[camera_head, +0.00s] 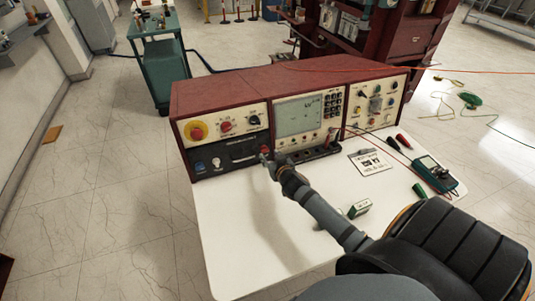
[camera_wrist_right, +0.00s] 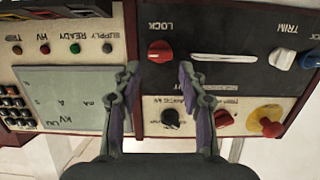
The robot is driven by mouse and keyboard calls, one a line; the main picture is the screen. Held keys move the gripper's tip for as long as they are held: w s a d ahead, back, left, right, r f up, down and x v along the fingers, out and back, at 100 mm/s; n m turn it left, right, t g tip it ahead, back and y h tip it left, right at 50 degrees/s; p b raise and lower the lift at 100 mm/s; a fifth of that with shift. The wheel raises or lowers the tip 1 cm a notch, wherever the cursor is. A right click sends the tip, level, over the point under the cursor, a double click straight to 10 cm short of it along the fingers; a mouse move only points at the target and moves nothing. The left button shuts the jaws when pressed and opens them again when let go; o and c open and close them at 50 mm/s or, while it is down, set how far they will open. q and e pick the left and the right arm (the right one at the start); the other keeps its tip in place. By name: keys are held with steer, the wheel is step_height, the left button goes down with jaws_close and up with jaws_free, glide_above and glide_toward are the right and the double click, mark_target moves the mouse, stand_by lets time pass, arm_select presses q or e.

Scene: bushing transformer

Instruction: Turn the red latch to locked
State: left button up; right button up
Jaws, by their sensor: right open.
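The red latch (camera_wrist_right: 160,51) is a small red knob on the dark lower panel of the test console, beside the word LOCK, in the upside-down right wrist view. It also shows partly in the head view (camera_head: 265,148), just behind my fingertips. My right gripper (camera_wrist_right: 160,72) is open, with one finger on either side of the latch's line. The latch appears just past the fingertips, and I cannot tell whether they touch it. In the head view the right gripper (camera_head: 267,160) reaches the console front from the lower right. My left gripper is not in view.
The red console (camera_head: 240,90) stands on a white table (camera_head: 235,225). A yellow-ringed red button (camera_head: 196,130) and several knobs are on its front. A meter (camera_head: 435,172), probes and a printed card (camera_head: 370,162) lie to the right. The table's left front is clear.

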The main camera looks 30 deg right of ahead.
mark_target(266, 151)
steer(key=shift+x, duration=1.8)
jaws_close()
